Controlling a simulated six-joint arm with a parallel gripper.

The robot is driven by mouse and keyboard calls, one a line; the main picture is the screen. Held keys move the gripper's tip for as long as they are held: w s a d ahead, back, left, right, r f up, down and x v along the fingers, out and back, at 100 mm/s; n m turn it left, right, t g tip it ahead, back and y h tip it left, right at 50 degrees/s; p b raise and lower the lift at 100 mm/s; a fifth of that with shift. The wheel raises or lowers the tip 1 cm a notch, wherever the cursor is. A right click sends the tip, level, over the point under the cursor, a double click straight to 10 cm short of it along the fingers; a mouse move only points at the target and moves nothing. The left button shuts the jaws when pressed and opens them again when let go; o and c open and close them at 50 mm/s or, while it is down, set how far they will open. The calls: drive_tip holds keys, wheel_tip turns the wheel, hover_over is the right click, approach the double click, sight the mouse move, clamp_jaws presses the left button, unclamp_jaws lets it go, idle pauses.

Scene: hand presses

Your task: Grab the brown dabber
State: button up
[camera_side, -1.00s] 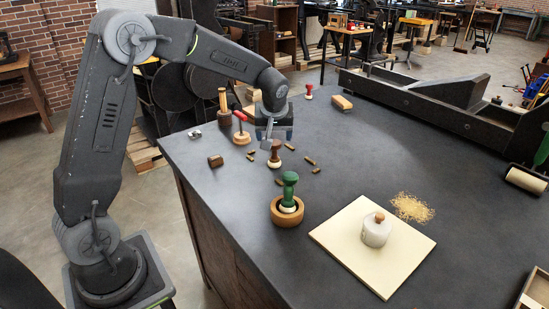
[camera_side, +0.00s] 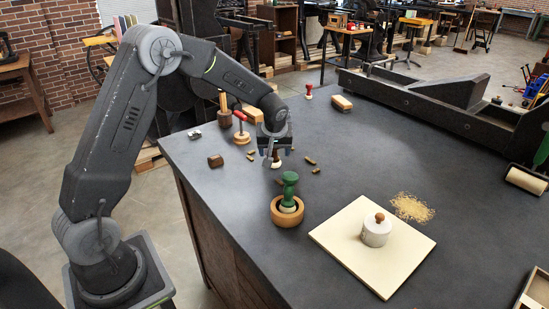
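The brown dabber (camera_side: 276,163) stands upright on the dark tabletop near its left side, with a dark handle and a pale base. My gripper (camera_side: 275,152) points down from above with its fingers apart, one on each side of the dabber's upper handle. The fingers and palm hide the top of the handle. I see no clear contact between the fingers and the handle.
A green-handled dabber (camera_side: 290,188) sits in a wooden ring (camera_side: 287,216) in front. A red-handled tool (camera_side: 241,124) and a mallet (camera_side: 224,108) stand behind left. Small brown pieces (camera_side: 309,161) lie around. A cream board (camera_side: 340,246) carries a white pot (camera_side: 376,234).

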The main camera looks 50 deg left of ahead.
drive_tip(key=c, duration=0.9)
drive_tip(key=shift+r, duration=0.2)
